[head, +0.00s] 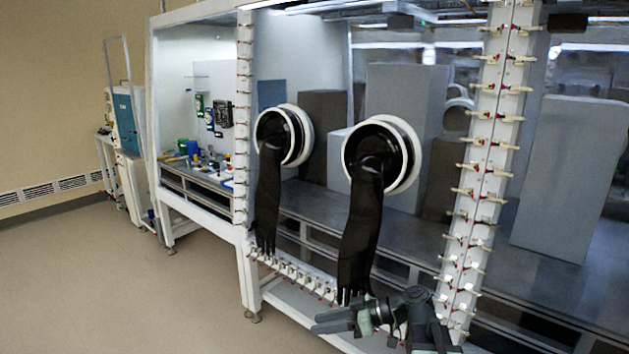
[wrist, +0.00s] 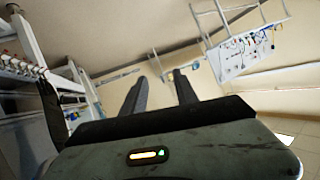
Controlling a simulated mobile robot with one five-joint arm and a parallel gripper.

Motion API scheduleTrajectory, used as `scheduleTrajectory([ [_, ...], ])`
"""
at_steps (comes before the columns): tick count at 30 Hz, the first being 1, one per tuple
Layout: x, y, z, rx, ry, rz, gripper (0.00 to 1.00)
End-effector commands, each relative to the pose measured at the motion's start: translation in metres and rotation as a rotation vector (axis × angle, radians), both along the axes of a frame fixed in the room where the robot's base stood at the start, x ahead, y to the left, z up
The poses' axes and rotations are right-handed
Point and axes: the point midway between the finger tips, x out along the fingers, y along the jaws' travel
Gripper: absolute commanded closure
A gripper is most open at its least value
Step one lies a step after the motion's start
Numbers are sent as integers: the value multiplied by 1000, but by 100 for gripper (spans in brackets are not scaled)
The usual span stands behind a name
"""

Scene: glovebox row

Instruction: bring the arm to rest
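My arm (head: 420,318) shows at the bottom of the head view, folded low in front of the glovebox. My gripper (head: 326,322) points left there, just below the hanging fingers of the nearer black glove (head: 362,235). In the wrist view my gripper (wrist: 160,77) has its two dark fingers apart, with nothing between them. The head view does not show whether the gripper touches the glove or the frame.
A long glovebox with a white clamp-lined post (head: 490,160) fills the right side. A second black glove (head: 267,200) hangs farther left. A blue and white cabinet (head: 124,122) stands at the far left. The beige floor (head: 90,270) at left is clear.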

Motion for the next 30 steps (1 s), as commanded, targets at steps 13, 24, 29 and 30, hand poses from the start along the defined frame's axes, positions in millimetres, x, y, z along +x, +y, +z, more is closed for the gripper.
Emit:
scheduleTrajectory([
  [13,-63,-139,-140,-971,770,-908,65],
  [24,-62,-138,-140,-920,863,-1062,65],
  [29,-62,-138,-140,-920,862,-1060,65],
  [30,-62,-138,-140,-920,862,-1060,65],
])
